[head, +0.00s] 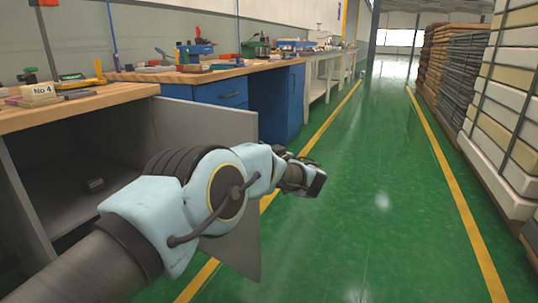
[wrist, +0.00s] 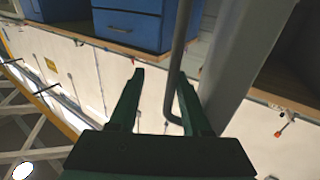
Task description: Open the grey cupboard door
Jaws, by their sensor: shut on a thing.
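The grey cupboard door (head: 205,125) stands swung well out from the cupboard (head: 55,170), whose dark inside shows at the left in the head view. My arm covers much of the door, and its lower corner shows below the arm. My gripper (head: 308,180) is at the outer side of the door, with its fingers hidden in the head view. In the wrist view my gripper (wrist: 160,75) has the grey bar handle (wrist: 171,90) between its fingers, close to the right finger. It is shut on this handle. The door's edge (wrist: 245,50) shows right of the handle.
Blue drawers (head: 222,92) stand beyond the door. The green floor aisle (head: 380,200) is clear. Stacked mattresses (head: 510,90) line the right side.

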